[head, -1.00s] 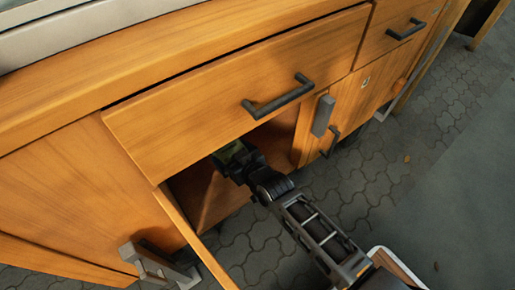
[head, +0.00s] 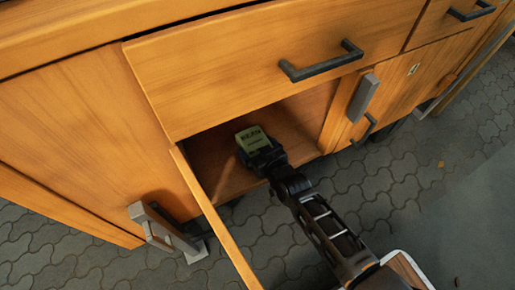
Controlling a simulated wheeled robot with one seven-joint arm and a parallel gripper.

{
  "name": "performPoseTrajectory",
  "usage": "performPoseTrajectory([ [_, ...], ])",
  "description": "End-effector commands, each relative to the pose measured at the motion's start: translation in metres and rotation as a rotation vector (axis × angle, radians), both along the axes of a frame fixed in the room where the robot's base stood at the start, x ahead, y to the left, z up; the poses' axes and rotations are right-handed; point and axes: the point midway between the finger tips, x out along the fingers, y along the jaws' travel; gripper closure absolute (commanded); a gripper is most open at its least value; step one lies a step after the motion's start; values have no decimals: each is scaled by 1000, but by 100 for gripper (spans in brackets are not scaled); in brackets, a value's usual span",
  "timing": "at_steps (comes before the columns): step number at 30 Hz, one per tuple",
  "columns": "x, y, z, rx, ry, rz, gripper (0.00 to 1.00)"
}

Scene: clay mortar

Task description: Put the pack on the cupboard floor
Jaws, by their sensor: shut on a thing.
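The pack (head: 251,136) is a small green box with dark lettering, inside the open cupboard in the head view. My gripper (head: 259,150) is shut on its near side and covers part of it. The wooden cupboard floor (head: 233,181) shows around and in front of the pack. I cannot tell whether the pack touches the floor or is held just above it.
The open cupboard door (head: 214,222) stands to the left of my arm. A closed door with a grey handle (head: 363,99) is on the right. A drawer with a dark handle (head: 321,62) overhangs the opening. Grey paving (head: 310,200) lies below.

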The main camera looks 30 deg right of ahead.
Motion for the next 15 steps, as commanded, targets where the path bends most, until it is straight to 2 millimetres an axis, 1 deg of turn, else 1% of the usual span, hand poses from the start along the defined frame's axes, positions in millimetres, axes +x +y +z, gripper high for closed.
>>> performPoseTrajectory([
  [4,0,0,-4,0,-1,0,42],
  [5,0,0,-3,0,0,0,1],
  [6,0,0,-3,0,0,0,0],
  [11,0,0,-3,0,0,0,0],
  [15,0,0,3,0,0,0,0],
])
